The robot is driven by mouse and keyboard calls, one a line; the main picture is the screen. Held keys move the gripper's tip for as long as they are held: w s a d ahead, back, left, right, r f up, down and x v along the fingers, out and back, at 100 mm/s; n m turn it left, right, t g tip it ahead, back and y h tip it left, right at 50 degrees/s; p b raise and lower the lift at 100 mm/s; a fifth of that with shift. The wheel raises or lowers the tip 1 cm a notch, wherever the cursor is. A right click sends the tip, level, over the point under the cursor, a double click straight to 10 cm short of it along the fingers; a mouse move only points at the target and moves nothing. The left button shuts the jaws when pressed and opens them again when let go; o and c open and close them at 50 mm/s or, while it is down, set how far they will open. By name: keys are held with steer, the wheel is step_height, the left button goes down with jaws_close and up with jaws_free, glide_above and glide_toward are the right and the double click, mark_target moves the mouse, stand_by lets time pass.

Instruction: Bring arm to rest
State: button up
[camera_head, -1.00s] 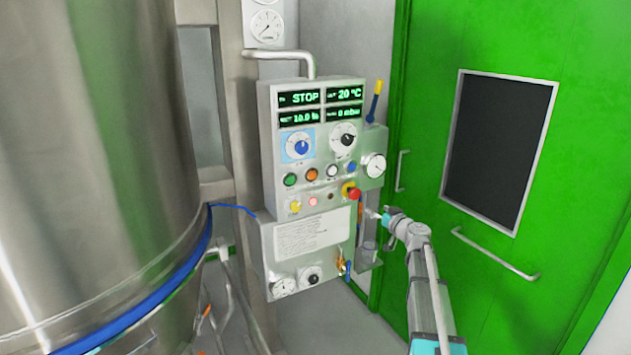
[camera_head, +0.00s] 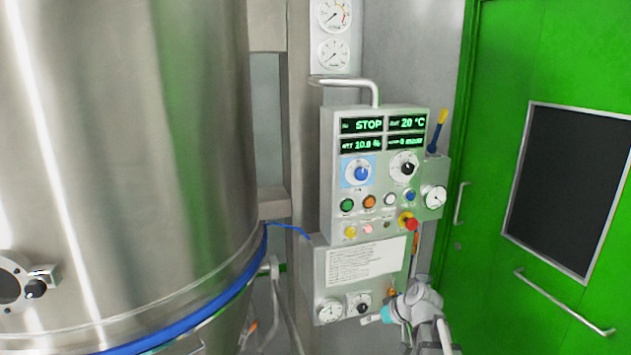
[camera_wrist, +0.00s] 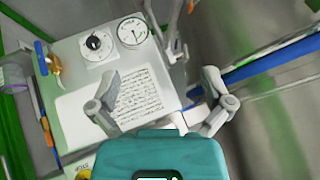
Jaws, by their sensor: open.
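My gripper (camera_wrist: 160,98) is open and empty in the wrist view, its two fingers spread apart in front of the lower part of the control panel. In the head view my gripper (camera_head: 372,319) is low, near the panel's bottom gauges. The control panel (camera_head: 340,220) is a grey box with green displays reading STOP and 20 °C, two dials, several coloured buttons and a red emergency knob (camera_head: 411,224). The printed label (camera_wrist: 140,95) on its lower box lies behind the fingers in the wrist view. I cannot tell the exact gap between fingertips and panel.
A large steel vessel (camera_head: 130,150) with a blue band (camera_head: 190,325) fills the left. A green door (camera_head: 490,130) with a dark window and handles stands at the right. A pipe (camera_head: 345,80) loops above the panel. Two gauges (camera_head: 333,55) hang at the top.

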steer(key=s+f+m+g+h, duration=0.3)
steer(key=s+f+g+h, duration=0.1)
steer(key=s, duration=1.2)
steer(key=shift+d+g+h, duration=0.2)
steer(key=shift+g+h, duration=0.5)
steer(key=shift+h, duration=0.4)
steer(key=shift+f, duration=0.1)
